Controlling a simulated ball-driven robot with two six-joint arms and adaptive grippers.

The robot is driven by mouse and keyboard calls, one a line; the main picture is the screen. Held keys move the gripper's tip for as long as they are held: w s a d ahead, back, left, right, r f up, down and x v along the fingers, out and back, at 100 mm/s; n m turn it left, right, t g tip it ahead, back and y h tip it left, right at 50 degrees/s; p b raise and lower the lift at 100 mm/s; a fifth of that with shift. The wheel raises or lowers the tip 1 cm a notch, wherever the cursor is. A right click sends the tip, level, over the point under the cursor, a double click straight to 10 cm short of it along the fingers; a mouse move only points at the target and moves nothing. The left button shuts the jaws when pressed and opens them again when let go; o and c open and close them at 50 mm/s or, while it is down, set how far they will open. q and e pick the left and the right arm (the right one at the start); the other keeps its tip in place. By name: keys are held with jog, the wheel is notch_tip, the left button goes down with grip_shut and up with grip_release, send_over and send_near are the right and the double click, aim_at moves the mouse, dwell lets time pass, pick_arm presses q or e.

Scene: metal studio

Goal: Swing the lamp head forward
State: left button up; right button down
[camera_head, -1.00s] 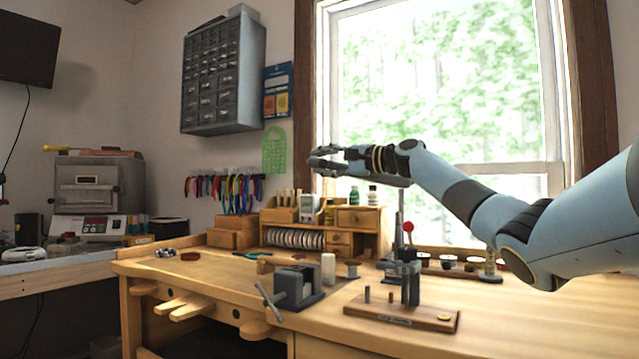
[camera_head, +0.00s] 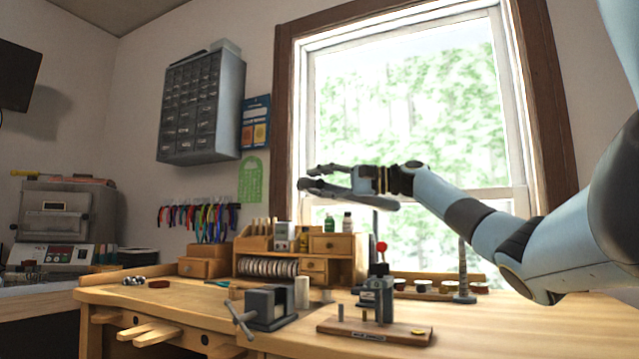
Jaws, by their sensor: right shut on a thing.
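The lamp head looks like a long flat grey bar (camera_head: 345,195), above the bench and in front of the window. My right gripper (camera_head: 322,180) reaches in from the right and is shut on it; one dark finger shows above the bar, and the exact contact is hard to make out. A thin post (camera_head: 463,255) on a round base (camera_head: 464,298) stands on the bench and looks like the lamp's stand. Its upper part and its joint to the head are hidden behind my right arm. My left gripper is out of view.
The wooden bench (camera_head: 520,330) has free room at the right. A vise (camera_head: 268,305), a wooden organizer (camera_head: 338,245) and several small jars (camera_head: 422,286) are nearby.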

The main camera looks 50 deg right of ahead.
aim_at(345, 198)
jog(key=c, duration=1.3)
grip_release()
jog(key=shift+w+f, duration=0.15)
jog(key=shift+f, duration=0.35)
jog(key=shift+o, duration=0.9)
jog(key=shift+w, duration=0.15)
jog(key=shift+r, duration=0.15)
jog(key=shift+d, duration=0.1)
jog(key=v, duration=0.6)
jog(key=shift+s+d, duration=0.25)
jog(key=shift+s, duration=0.45)
